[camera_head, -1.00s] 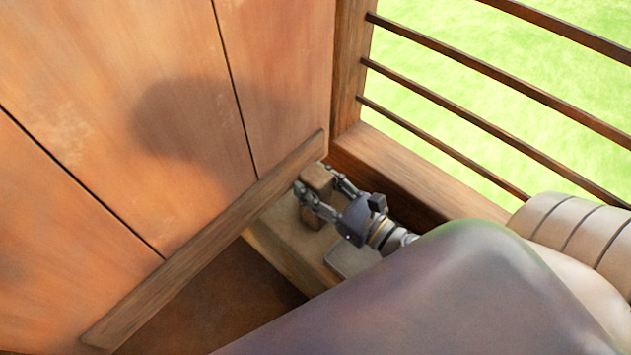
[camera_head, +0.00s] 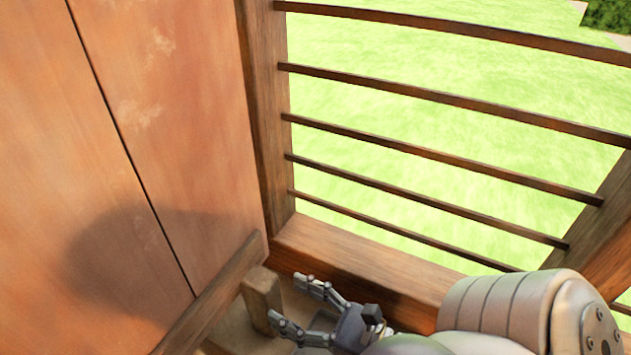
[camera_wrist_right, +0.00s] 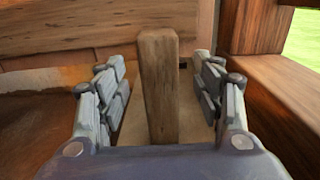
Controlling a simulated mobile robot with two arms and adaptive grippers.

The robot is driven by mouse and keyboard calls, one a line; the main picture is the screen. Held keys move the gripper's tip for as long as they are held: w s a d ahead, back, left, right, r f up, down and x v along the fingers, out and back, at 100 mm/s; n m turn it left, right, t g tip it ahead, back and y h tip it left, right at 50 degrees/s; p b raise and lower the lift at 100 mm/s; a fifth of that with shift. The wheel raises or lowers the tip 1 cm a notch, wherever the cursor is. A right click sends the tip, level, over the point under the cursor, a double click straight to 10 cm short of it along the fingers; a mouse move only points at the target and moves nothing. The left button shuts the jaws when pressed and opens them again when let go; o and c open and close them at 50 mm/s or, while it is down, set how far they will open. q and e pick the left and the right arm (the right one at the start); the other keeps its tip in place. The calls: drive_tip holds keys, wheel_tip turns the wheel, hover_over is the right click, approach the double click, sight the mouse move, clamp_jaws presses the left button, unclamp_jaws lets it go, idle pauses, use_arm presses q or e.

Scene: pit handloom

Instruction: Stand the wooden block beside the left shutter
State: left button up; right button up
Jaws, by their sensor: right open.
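The wooden block (camera_head: 262,299) stands upright on the pale ledge, close beside the lower batten of the shutter (camera_head: 165,130). I cannot tell if block and shutter touch. My right gripper (camera_head: 288,299) is open, just right of the block in the head view, with its fingers pointing at it. In the right wrist view the block (camera_wrist_right: 158,88) stands upright straight ahead, with clear gaps to the spread fingers on both sides. The block's foot is hidden by the gripper body in that view. My left gripper is not in view.
A wooden sill (camera_head: 350,262) and window frame post (camera_head: 262,120) stand close behind and right of the block. Several horizontal bars (camera_head: 440,97) cross the window opening, with grass outside. The pale ledge (camera_head: 235,332) is narrow.

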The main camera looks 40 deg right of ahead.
drive_tip(key=b+v, duration=0.1)
drive_tip(key=v, duration=0.3)
drive_tip(key=shift+s+d, duration=0.1)
drive_tip(key=shift+s, duration=0.1)
idle(0.4)
